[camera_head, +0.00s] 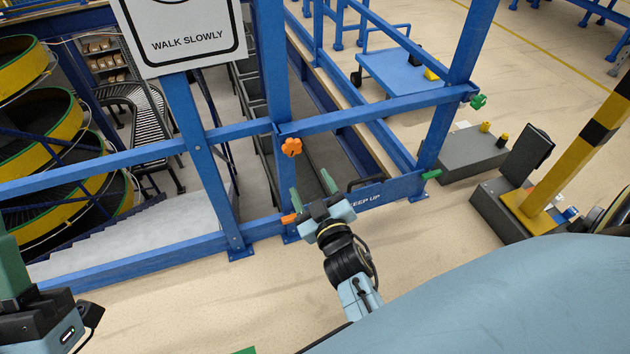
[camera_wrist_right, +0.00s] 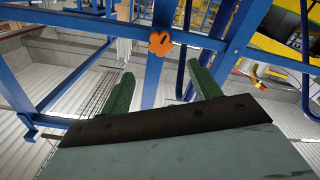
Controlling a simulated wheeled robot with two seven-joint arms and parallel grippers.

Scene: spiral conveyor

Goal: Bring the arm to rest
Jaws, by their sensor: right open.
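My right gripper (camera_head: 312,188) is open, with two green fingers apart and nothing between them. Its arm comes up from the lower middle in the head view, and the gripper is in front of the blue railing's lower bar. In the right wrist view, the open right gripper (camera_wrist_right: 165,88) points towards a blue post with an orange knob (camera_wrist_right: 160,42). The same orange knob (camera_head: 291,147) is above the gripper in the head view. Part of my left gripper (camera_head: 14,268) shows at the left edge, cut off; its jaw opening cannot be seen.
The blue railing (camera_head: 225,133) crosses the view, with a "WALK SLOWLY" sign (camera_head: 187,38) on it. A yellow spiral conveyor (camera_head: 52,115) stands behind at left. Green knobs (camera_head: 478,101) are on the railing's right side. A grey box (camera_head: 467,152) stands on the floor at right.

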